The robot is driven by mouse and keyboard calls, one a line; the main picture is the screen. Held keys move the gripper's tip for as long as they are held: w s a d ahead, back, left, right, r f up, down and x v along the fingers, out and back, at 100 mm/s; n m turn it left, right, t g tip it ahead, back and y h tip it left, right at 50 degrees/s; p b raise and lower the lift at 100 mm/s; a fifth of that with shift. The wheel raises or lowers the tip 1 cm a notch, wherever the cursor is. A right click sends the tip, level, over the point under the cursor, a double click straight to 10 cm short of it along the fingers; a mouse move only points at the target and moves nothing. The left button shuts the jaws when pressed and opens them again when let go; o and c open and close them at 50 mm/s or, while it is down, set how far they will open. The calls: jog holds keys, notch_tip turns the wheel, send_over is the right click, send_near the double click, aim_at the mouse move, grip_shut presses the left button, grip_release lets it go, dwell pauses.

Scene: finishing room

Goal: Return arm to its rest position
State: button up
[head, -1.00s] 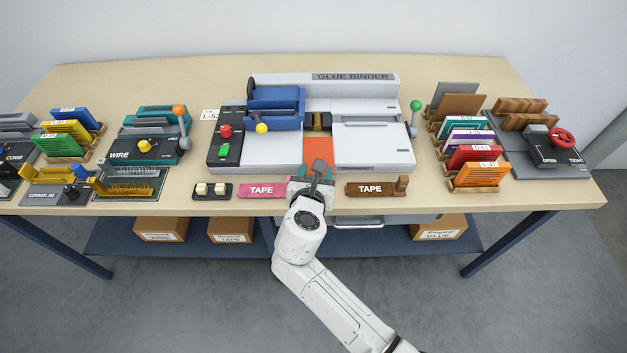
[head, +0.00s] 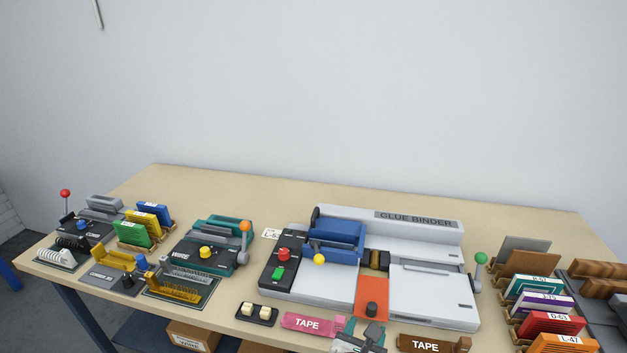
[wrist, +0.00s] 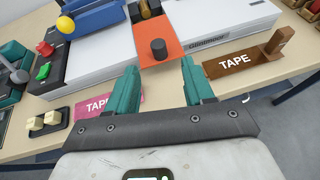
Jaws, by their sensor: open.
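My gripper (wrist: 160,92) is open and empty in the wrist view, its two teal fingers spread apart. It sits at the front edge of the table, in front of the glue binder (head: 430,295). In the head view only its top (head: 362,338) shows at the bottom edge, and the rest of my arm is out of view. An orange plate (wrist: 160,30) with a short black knob (wrist: 158,49) lies beyond the fingers on the binder's front. The pink tape block (head: 312,325) is left of my gripper and the brown tape block (wrist: 240,60) is right of it.
The table (head: 200,182) carries a teal wire binder (head: 200,262) and small comb tools at left. Racks of coloured booklets (head: 548,305) stand at right. The table's back strip is clear.

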jog(key=s+d+f+m+g+y, duration=0.1)
jog(key=s+d+f+m+g, duration=0.35)
jog(key=s+m, duration=0.4)
jog(key=s+d+f+m+g+y, duration=0.1)
jog(key=s+d+f+m+g, duration=0.25)
jog(key=s+d+m, duration=0.4)
jog(key=s+d+m+g+y, duration=0.1)
jog(key=s+m+g+y, duration=0.2)
jog(key=s+m, duration=1.2)
jog(key=shift+s+f+y, duration=0.35)
jog(key=shift+s+y, duration=0.05)
jog(key=shift+s, duration=0.1)
